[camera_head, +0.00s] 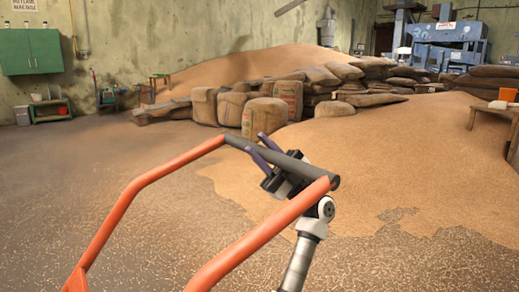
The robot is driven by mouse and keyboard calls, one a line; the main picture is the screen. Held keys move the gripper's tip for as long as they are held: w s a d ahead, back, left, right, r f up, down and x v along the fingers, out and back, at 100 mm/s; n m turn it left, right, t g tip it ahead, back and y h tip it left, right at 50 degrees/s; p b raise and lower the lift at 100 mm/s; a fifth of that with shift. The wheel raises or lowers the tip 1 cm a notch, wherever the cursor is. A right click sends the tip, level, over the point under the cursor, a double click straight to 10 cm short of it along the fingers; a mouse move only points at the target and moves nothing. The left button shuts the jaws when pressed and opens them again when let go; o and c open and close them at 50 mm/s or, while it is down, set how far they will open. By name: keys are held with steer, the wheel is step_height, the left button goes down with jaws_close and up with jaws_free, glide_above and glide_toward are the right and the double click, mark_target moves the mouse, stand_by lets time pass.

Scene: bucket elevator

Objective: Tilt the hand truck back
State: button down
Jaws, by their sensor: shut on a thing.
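The hand truck (152,178) shows as an orange tubular frame in the lower left and middle. Its two side rails rise to a dark grey crossbar handle (316,174) at the top. The frame leans in the picture; its lower part, wheels and toe plate are out of view, so I cannot tell its exact tilt. My gripper (265,148) is at the middle of the crossbar, with its dark fingers on either side of it, shut on the handle. My pale arm reaches up to it from below right.
Loose grain covers the floor and is heaped at right (400,150). Several full sacks (264,117) stand behind the handle. A wooden table (490,112) with an orange bucket (507,95) is at the far right. Floor at left (60,180) is mostly clear.

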steer(key=shift+w+d+f+m+t, duration=0.35)
steer(key=shift+d+f+m+t, duration=0.05)
steer(key=shift+f+m, duration=0.15)
steer(key=c, duration=1.6)
jaws_free()
steer(key=shift+o, duration=1.4)
steer(key=shift+w+d+f+t, duration=0.1)
steer(key=shift+d+f+t, duration=0.05)
steer(key=shift+t, duration=0.15)
steer(key=shift+o, duration=1)
steer(key=shift+r, duration=0.2)
steer(key=p+v, duration=0.1)
steer(key=v, duration=1.2)
steer(key=shift+f, duration=0.45)
